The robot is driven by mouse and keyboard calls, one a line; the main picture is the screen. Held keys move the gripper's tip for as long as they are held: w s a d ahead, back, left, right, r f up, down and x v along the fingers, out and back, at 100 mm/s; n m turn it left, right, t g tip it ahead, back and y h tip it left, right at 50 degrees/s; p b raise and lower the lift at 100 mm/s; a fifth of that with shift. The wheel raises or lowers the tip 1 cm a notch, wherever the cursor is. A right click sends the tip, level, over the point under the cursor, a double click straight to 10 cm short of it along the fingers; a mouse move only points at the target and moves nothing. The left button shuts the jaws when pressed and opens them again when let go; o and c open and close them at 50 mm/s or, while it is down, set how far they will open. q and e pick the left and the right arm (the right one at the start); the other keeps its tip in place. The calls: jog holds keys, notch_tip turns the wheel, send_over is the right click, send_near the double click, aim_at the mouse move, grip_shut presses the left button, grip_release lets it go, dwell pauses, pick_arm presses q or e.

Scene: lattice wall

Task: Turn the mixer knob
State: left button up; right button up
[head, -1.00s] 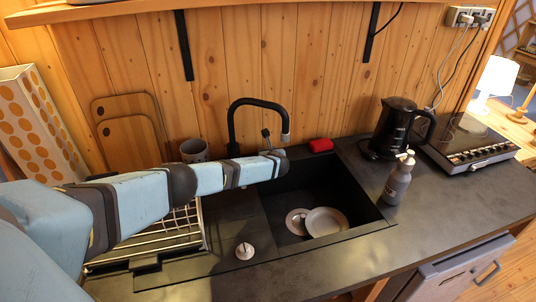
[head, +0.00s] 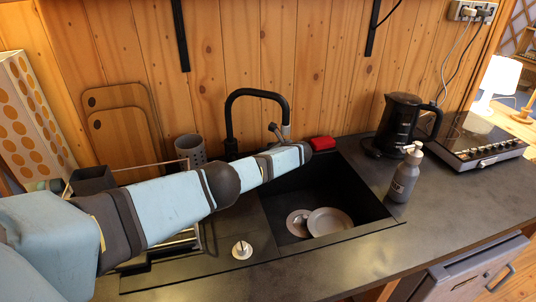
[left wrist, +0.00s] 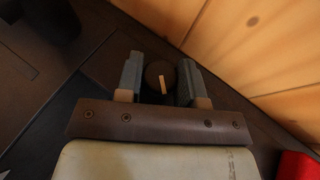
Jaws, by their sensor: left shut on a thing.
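The mixer knob (left wrist: 153,76) is a dark round cap with a pale stripe, seen in the left wrist view. My left gripper (left wrist: 160,62) has one finger on each side of it and is shut on it. In the head view my left arm reaches across the counter to just behind the sink, and it hides the knob and the fingers. The black tap (head: 229,115) rises behind the arm, its spout curving right. My right gripper is in neither view.
A red sponge (head: 322,143) lies by the wall near my wrist. The sink (head: 352,180) holds two plates (head: 329,221). A soap bottle (head: 404,178), black kettle (head: 397,124) and hob (head: 470,140) stand right. A grey cup (head: 190,148) and cutting boards (head: 122,130) stand left.

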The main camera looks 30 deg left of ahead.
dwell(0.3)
pick_arm(q)
jog(key=o, duration=0.9)
jog(key=shift+p+v, duration=1.4)
jog(key=shift+v, duration=5.55)
jog(key=shift+w, duration=0.1)
